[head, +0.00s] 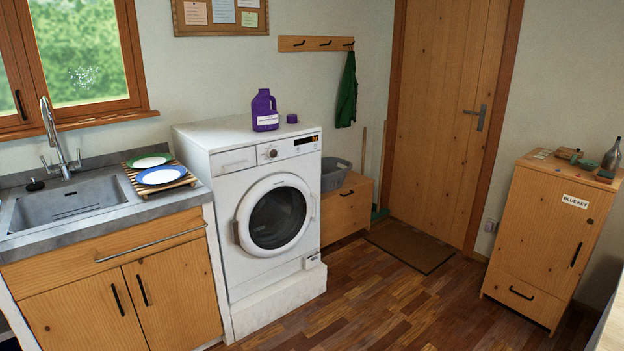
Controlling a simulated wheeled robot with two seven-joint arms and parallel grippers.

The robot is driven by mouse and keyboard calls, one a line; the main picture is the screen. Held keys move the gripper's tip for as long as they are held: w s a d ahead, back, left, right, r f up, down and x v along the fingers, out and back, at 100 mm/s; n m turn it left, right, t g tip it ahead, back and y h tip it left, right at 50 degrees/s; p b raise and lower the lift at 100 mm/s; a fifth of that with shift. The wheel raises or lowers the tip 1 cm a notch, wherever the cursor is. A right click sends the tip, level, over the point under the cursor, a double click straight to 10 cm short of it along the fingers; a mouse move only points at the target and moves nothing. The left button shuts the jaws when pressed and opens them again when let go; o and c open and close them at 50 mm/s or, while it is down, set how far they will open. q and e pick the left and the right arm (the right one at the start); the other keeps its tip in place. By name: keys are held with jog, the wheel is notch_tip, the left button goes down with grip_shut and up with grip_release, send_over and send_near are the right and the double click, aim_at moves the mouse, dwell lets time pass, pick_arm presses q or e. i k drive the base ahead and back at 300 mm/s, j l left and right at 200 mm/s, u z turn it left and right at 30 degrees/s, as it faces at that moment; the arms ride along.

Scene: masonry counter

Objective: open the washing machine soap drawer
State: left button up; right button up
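A white washing machine (270,260) stands on a white plinth in the middle of the head view. Its soap drawer (234,160) is at the top left of its front panel and looks flush with the panel. A round dial (270,153) and a dark display sit to the right of the drawer. The round door (277,217) below looks shut. Neither of my grippers shows in this view.
A purple detergent bottle (265,111) and its purple cap (292,118) stand on the machine. The sink counter (105,227) adjoins it on the left, with two plates on a wooden rack. A wooden cabinet (542,240) stands at the right. The wooden floor (385,305) in front is clear.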

aim_at(221, 162)
jog(key=i+l+u, duration=0.15)
jog(key=i, duration=0.35)
jog(key=i+l+u, duration=0.15)
jog(key=i, duration=0.35)
jog(key=i+l+u, duration=0.2)
jog(key=i, duration=0.3)
jog(key=i+l+u, duration=0.3)
jog(key=l, duration=0.3)
jog(key=i+l+u, duration=0.3)
jog(key=l, duration=0.35)
jog(key=i+l+u, duration=0.15)
jog(key=l, duration=0.2)
jog(key=i+l+u, duration=0.1)
jog(key=l, duration=0.25)
jog(key=l+u, duration=0.1)
jog(key=l, duration=0.45)
